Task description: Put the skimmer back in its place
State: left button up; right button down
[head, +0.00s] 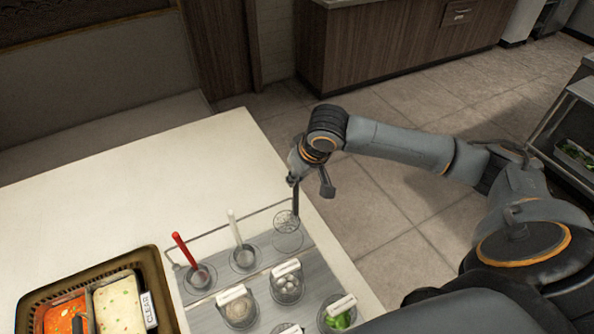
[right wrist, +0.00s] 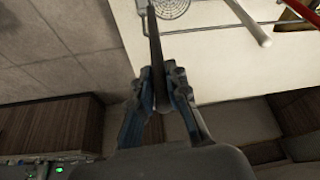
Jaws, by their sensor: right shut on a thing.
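My right gripper (head: 309,183) is shut on the dark handle of the skimmer, above the counter's right edge. The skimmer's round mesh head (head: 286,220) hangs below it, over or at the rearmost right round place (head: 288,240) in the grey rack plate (head: 212,290). I cannot tell whether the mesh touches the plate. In the right wrist view, the dark handle (right wrist: 154,40) runs up from between the fingers (right wrist: 160,85), and the mesh (right wrist: 171,8) shows at the top edge. My left gripper is out of view.
A red-handled utensil (head: 186,250) and a white-handled one (head: 234,230) stand in round places left of the skimmer. Several labelled jars (head: 288,285) stand in front. A brown basket (head: 152,260) with food trays is at left. The white counter (head: 120,190) behind is clear.

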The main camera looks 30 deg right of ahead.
notch_tip(320, 180, down, 8)
jog(key=b, duration=0.3)
jog(key=shift+f, duration=0.15)
dwell(0.4)
jog(key=shift+f+p, duration=0.35)
dwell(0.7)
jog(key=shift+c, duration=2.1)
grip_release()
jog(key=shift+r, duration=0.1)
jog(key=shift+r+p, duration=1.45)
jog(key=shift+p, duration=0.9)
notch_tip(320, 180, up, 8)
jog(key=p, duration=0.9)
jog(key=shift+f, duration=0.1)
